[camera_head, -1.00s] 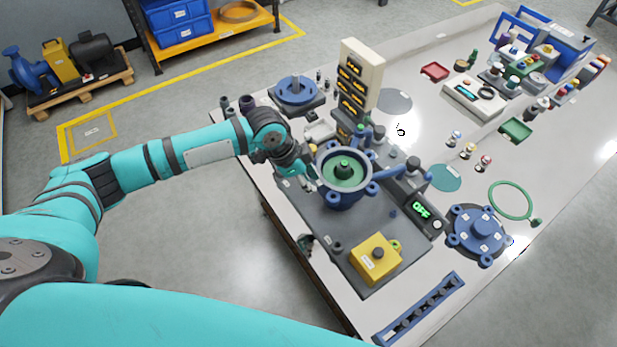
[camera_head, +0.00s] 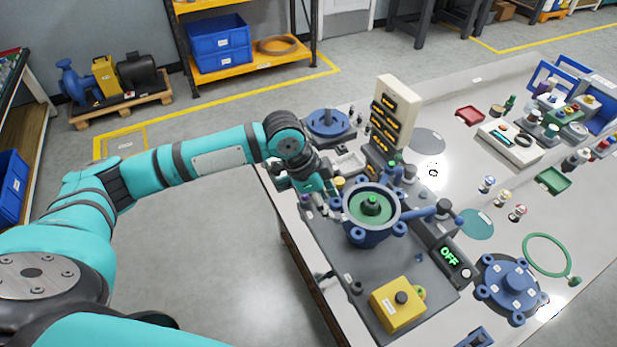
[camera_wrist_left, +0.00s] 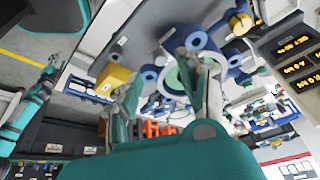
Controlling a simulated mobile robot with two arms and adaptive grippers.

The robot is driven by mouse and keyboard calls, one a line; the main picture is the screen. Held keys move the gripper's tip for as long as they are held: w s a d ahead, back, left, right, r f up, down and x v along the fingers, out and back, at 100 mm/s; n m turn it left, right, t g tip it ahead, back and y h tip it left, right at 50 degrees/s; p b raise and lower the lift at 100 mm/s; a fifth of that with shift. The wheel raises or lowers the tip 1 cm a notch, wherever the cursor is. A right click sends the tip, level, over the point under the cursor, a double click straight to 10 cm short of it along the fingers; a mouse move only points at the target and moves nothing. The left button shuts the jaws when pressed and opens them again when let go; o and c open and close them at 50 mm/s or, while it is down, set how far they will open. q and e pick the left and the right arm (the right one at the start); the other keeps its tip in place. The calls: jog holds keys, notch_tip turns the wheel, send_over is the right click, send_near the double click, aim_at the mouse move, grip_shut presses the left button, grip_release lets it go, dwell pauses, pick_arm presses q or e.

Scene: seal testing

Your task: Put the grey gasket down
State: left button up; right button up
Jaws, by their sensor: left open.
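My left gripper (camera_head: 318,198) hangs close to the left of the blue flanged housing (camera_head: 360,238), which has a green core (camera_head: 371,206). In the wrist view its two fingers stand apart (camera_wrist_left: 163,80) with nothing clearly held between them. I cannot make out a grey gasket for certain. A flat grey disc (camera_head: 427,142) lies on the table behind the housing, and a small dark ring (camera_head: 433,170) lies near it. A green ring (camera_head: 547,255) lies at the right. A teal arm (camera_wrist_left: 22,118) shows small in the wrist view; its jaws are too small to judge.
A blue cover (camera_head: 510,285) lies at the right. A tall panel (camera_head: 393,115) rises behind.

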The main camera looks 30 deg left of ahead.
pick_arm(q)
jog(key=b+v, duration=0.1)
jog(key=v, duration=0.9)
jog(key=shift+r, duration=0.35)
jog(key=shift+o, duration=0.5)
jog(key=shift+a+r, duration=0.15)
jog(key=shift+r, duration=0.1)
jog(key=r+m+g+y+b, duration=0.1)
jog(key=m+g+y+b, duration=0.2)
jog(key=m, duration=1.5)
send_over(337, 216)
jog(key=shift+t+y, duration=0.3)
jog(key=shift+t, duration=0.1)
jog(key=f+p, duration=0.1)
jog(key=f, duration=0.4)
jog(key=f+p, duration=0.1)
jog(key=f, duration=0.5)
jog(key=shift+w+d+f, duration=0.15)
jog(key=shift+d+f, duration=0.05)
jog(key=shift+f, duration=0.1)
jog(key=f, duration=0.1)
jog(key=f+p, duration=0.2)
jog(key=f, duration=0.1)
jog(key=shift+s+a+f, duration=0.1)
jog(key=shift+s+a, duration=0.1)
jog(key=shift+s, duration=0.05)
jog(key=shift+f, duration=0.55)
grip_shut()
jog(key=shift+w+r, duration=0.1)
